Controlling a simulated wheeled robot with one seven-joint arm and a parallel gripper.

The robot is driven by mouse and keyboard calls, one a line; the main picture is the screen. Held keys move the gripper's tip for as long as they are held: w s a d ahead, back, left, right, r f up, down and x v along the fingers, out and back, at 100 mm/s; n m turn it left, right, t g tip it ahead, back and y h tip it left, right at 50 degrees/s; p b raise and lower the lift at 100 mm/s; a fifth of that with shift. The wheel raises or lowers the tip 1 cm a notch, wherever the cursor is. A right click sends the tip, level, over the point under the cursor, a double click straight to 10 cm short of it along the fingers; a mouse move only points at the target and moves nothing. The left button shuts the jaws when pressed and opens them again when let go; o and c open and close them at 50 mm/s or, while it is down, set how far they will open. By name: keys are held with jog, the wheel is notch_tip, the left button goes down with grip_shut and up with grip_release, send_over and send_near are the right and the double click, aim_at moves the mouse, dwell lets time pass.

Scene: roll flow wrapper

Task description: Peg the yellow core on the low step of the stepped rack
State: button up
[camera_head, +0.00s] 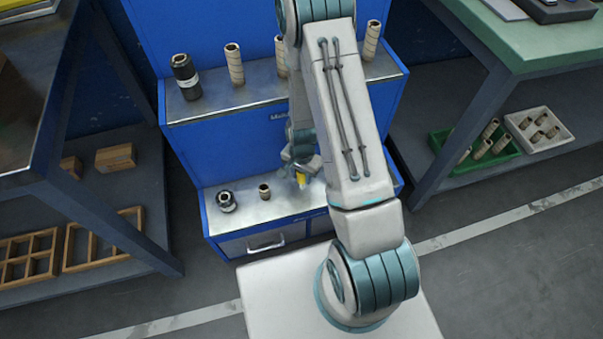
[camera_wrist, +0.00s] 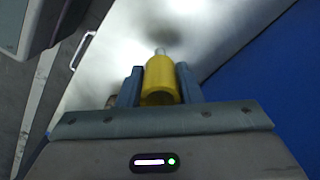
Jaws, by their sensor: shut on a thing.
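My gripper (camera_head: 301,172) is shut on the yellow core (camera_head: 302,180), above the right part of the low step (camera_head: 285,208) of the blue stepped rack (camera_head: 225,150). In the wrist view the yellow core (camera_wrist: 160,80) sits between the two fingers of my gripper (camera_wrist: 160,84). A pale metal peg tip (camera_wrist: 160,52) shows just past the core's far end. I cannot tell whether the peg is inside the core or only beyond it. My arm hides part of the rack in the head view.
On the low step stand a black roll (camera_head: 226,202) and a small brown core (camera_head: 264,191), left of my gripper. The upper step holds a black roll (camera_head: 186,77) and several tan cores (camera_head: 234,66). A green-topped bench (camera_head: 540,52) stands right, a dark table (camera_head: 25,140) left.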

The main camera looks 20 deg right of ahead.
jog(key=shift+f+b, duration=0.55)
jog(key=shift+f, duration=0.1)
dwell(0.7)
jog(key=shift+f+b, duration=0.3)
jog(key=shift+f, duration=0.05)
jog(key=shift+f, duration=0.15)
dwell(0.3)
jog(key=shift+f+b, duration=0.75)
jog(key=shift+f, duration=0.3)
dwell(0.4)
jog(key=o, duration=1.6)
jog(key=shift+r, duration=0.1)
